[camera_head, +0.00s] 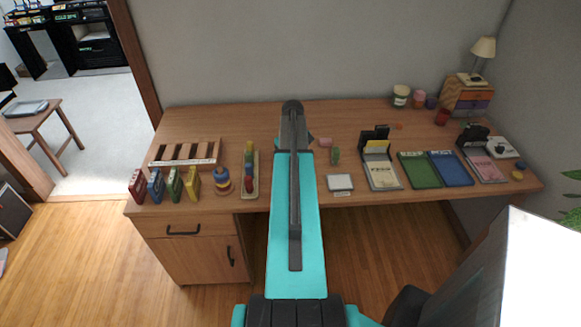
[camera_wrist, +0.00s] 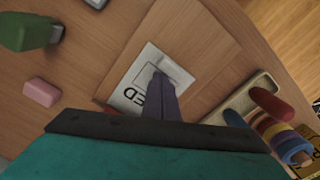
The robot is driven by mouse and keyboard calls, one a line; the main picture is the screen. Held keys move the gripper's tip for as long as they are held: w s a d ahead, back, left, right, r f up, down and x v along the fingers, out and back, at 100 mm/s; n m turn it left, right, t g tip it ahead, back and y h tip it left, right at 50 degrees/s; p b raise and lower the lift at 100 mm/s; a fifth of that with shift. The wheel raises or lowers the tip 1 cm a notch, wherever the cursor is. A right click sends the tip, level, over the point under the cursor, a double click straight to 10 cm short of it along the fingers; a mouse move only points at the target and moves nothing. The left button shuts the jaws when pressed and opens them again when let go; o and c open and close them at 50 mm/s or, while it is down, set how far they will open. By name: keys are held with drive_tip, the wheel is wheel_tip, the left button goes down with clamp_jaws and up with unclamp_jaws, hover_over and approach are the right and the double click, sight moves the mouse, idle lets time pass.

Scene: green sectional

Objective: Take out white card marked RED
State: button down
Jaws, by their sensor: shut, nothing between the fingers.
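A white card (camera_wrist: 130,97) with dark letters, of which "ED" shows, lies on or in a flat light-wood piece (camera_wrist: 198,38) in the wrist view. It has a paler square area near its middle. My gripper (camera_wrist: 159,76) is shut and empty, its fingers over the card and hiding part of it and its lettering. I cannot tell whether the fingertips touch it. In the head view my arm reaches over the desk (camera_head: 220,125), and the card is hidden behind it.
A wooden tray of coloured pegs (camera_wrist: 240,100) and a ring stacker (camera_wrist: 283,137) are close on the right in the wrist view. A pink block (camera_wrist: 40,92) and a green object (camera_wrist: 30,30) lie left.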

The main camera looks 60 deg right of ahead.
drive_tip(key=shift+s+a, duration=0.6)
drive_tip(key=shift+a, duration=0.2)
drive_tip(key=shift+s+a, duration=0.55)
drive_tip(key=shift+a, duration=0.2)
drive_tip(key=shift+r, duration=0.15)
drive_tip(key=shift+w+d+r+p, duration=0.15)
drive_tip(key=shift+r+p, duration=0.9)
drive_tip(key=shift+r, duration=0.65)
drive_tip(key=shift+w+d+r+p, duration=0.1)
drive_tip(key=shift+r+p, duration=0.9)
drive_tip(key=shift+r, duration=0.65)
drive_tip(key=shift+s, duration=0.1)
